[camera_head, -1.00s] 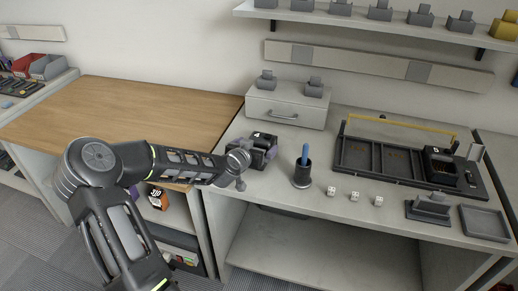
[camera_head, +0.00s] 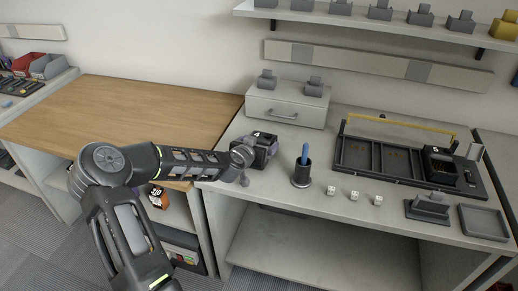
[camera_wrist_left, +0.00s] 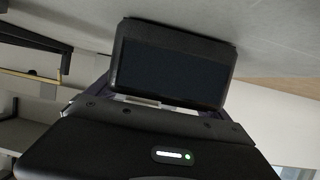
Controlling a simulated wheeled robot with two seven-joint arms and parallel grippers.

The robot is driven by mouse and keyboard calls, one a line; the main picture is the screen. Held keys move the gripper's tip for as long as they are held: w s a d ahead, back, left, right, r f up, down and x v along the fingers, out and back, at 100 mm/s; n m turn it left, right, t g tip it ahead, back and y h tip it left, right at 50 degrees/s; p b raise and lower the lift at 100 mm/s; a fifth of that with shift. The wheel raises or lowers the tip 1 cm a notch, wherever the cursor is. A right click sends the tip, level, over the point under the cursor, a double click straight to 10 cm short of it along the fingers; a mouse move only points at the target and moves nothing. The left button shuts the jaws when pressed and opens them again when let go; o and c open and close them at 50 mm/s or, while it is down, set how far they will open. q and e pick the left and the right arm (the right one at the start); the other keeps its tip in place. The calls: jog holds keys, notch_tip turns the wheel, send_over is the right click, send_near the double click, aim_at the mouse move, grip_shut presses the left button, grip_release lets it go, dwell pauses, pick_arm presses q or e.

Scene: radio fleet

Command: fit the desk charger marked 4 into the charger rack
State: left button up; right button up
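A dark, boxy desk charger (camera_head: 265,138) with a small white label stands near the left end of the grey counter; I cannot read its number. My left gripper (camera_head: 262,155) is at this charger, its purple fingers mostly hidden by the wrist. In the left wrist view the dark block (camera_wrist_left: 172,65) lies straight ahead of the palm, with purple finger parts beside it; contact is not clear. The charger rack (camera_head: 358,157) is a dark tray with a yellow bar behind it; a dark charger (camera_head: 440,165) sits in its right part, and bays to the left are empty.
A dark cup (camera_head: 302,175) with a blue tool stands just right of the gripper. Several white cubes (camera_head: 354,195), a grey stand (camera_head: 428,207) and a square tray (camera_head: 484,222) line the front. A drawer box (camera_head: 286,109) stands behind. The wooden table (camera_head: 120,110) is clear.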

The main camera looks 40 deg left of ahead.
aim_at(259, 142)
pick_arm(q)
jog(key=c, duration=1.4)
jog(key=shift+r, duration=0.15)
notch_tip(259, 142, up, 10)
jog(key=shift+f, duration=0.1)
dwell(0.4)
